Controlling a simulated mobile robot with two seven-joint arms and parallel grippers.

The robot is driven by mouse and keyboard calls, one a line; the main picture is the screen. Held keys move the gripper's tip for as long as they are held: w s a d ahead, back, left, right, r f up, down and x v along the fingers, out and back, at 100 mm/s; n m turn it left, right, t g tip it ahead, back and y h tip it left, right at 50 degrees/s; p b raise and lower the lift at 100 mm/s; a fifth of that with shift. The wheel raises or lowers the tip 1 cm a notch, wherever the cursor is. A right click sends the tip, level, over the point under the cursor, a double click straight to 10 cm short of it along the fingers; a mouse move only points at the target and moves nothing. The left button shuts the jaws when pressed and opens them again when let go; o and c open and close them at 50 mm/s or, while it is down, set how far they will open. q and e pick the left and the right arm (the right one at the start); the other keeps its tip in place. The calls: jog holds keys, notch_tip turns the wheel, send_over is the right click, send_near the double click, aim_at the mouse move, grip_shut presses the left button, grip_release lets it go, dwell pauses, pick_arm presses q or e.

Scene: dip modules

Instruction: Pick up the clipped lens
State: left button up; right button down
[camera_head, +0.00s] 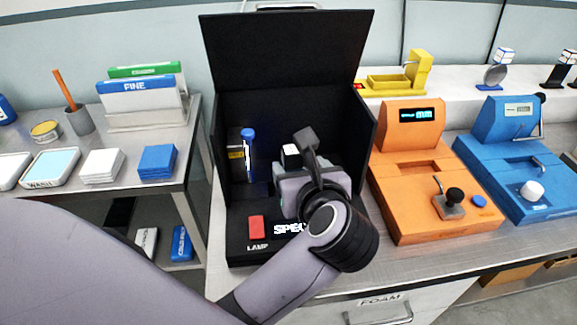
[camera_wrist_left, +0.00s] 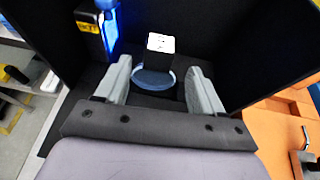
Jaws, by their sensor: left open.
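The clipped lens is a round bluish disc (camera_wrist_left: 153,80) with a black clip (camera_wrist_left: 157,58) topped by a white face. It stands inside the black box, between my left gripper's fingers in the left wrist view. In the head view only its white and black top (camera_head: 290,151) shows clearly; my gripper hides the rest. My left gripper (camera_head: 281,178) reaches into the box from the front. Its two grey fingers (camera_wrist_left: 160,70) are open, one on each side of the lens, with visible gaps. My right gripper is not in view.
The black box (camera_head: 287,55) has its lid raised and walls close around my gripper. A blue-lit holder (camera_head: 248,155) stands inside at left. A red lamp button (camera_head: 256,228) is at the front. An orange device (camera_head: 420,180) and a blue device (camera_head: 520,165) stand at right.

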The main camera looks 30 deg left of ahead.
aim_at(293, 163)
pick_arm(q)
jog(key=shift+w+a+f, duration=0.15)
jog(key=shift+w+a, duration=0.1)
jog(key=shift+w, duration=0.15)
jog(key=p+x, duration=0.1)
jog(key=x, duration=0.4)
jog(key=shift+s+a+p, duration=0.2)
jog(key=shift+p, duration=0.1)
jog(key=shift+w+a+f, duration=0.3)
jog(key=shift+w, duration=0.1)
jog(key=c, duration=1.1)
